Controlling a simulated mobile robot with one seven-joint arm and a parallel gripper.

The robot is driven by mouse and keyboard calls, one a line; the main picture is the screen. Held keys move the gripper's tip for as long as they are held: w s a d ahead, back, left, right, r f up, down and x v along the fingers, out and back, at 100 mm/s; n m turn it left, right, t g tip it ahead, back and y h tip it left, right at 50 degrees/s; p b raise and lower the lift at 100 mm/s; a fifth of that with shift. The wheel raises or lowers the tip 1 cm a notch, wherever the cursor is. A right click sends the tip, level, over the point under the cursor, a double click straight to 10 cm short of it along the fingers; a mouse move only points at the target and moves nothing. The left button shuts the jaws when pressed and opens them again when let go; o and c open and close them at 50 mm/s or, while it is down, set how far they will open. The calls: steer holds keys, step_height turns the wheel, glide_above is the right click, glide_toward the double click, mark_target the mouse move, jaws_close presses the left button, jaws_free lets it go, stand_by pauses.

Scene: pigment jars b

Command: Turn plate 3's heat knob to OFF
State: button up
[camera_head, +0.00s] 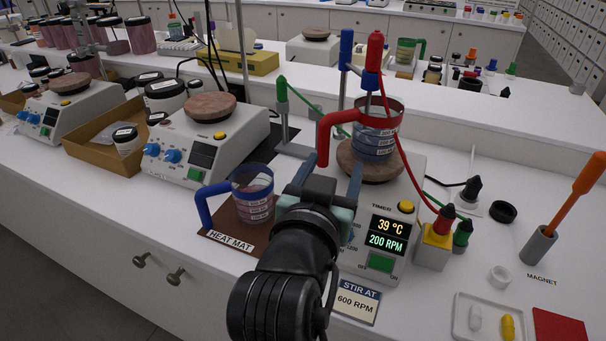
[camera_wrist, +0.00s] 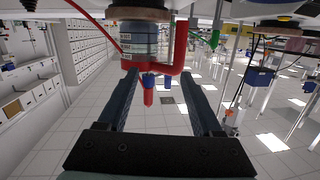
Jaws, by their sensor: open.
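The nearest hot plate (camera_head: 410,185), with a round brown top and a display of 39 °C and 200 RPM, stands right of centre; I take it as plate 3. A blue knob (camera_head: 350,236) shows partly at its front, beside my gripper. The rest of its knob area is hidden behind my gripper, so the heat knob's setting cannot be read. My gripper (camera_head: 330,175) is open in front of the plate, its fingers pointing away. In the wrist view my gripper (camera_wrist: 160,80) shows no knob between its fingers; a red-handled beaker (camera_wrist: 138,42) appears beyond them, upside down.
The red-handled beaker (camera_head: 375,140) stands on the plate close to my fingers. A blue-handled beaker (camera_head: 254,195) sits left on the heat mat (camera_head: 225,241). Red and green cables run to plugs at the right. A second hot plate (camera_head: 215,145) stands at left.

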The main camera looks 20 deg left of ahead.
steer(key=s+a+f+g+h+p, duration=0.1)
steer(key=s+a+f+g+p, duration=0.25)
steer(key=p, duration=0.55)
steer(key=s+a+g+h+p, duration=0.15)
steer(key=s+g+p, duration=0.35)
steer(key=p, duration=0.5)
steer(key=shift+t+y, duration=0.35)
steer(key=shift+t, duration=0.2)
steer(key=x, duration=1.2)
steer(key=shift+a+f+p, duration=0.2)
steer(key=shift+f+p, duration=0.15)
steer(key=shift+f, duration=0.05)
jaws_close()
